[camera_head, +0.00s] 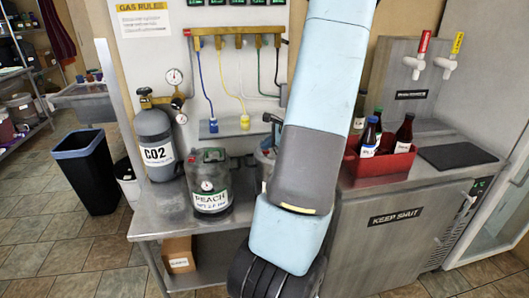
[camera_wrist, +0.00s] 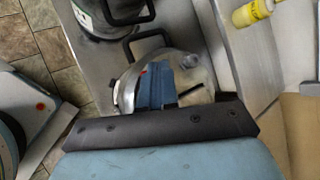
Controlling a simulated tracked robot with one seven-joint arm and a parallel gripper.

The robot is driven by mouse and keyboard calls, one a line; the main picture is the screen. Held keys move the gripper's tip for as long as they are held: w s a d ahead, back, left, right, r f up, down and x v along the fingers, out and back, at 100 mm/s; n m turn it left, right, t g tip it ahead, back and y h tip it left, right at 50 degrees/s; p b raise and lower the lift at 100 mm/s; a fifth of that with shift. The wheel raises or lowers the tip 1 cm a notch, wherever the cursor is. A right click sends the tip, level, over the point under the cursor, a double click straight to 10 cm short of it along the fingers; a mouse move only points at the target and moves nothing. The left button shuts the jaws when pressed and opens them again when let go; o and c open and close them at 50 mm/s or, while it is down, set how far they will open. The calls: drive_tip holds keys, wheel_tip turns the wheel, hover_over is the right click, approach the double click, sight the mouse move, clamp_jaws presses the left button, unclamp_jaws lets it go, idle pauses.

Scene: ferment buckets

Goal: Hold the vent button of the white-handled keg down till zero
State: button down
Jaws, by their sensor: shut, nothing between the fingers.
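In the wrist view my gripper (camera_wrist: 160,76) is shut and empty, its blue fingers over the top of a pale metallic keg (camera_wrist: 197,72). A small red spot (camera_wrist: 143,70) shows at the fingertips; I cannot tell if it is the vent button or if the fingers touch it. A black handle (camera_wrist: 146,36) arches at this keg's far side. In the head view a keg (camera_head: 262,160) stands mostly hidden behind my arm; its handle colour and gauge reading cannot be made out. A dark keg labelled PEACH (camera_head: 210,183) with a white gauge stands to its left.
A grey CO2 cylinder (camera_head: 156,145) stands at the left of the steel bench (camera_head: 150,222). Coloured hoses hang from a manifold (camera_head: 238,32) above the kegs. A red crate of bottles (camera_head: 378,165) sits on the cooler to the right.

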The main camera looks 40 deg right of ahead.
sight(268, 151)
drive_tip(key=shift+f, duration=0.4)
idle(0.4)
drive_tip(key=shift+r, duration=0.2)
idle(0.8)
drive_tip(key=shift+r, duration=0.8)
drive_tip(key=shift+r, duration=2.5)
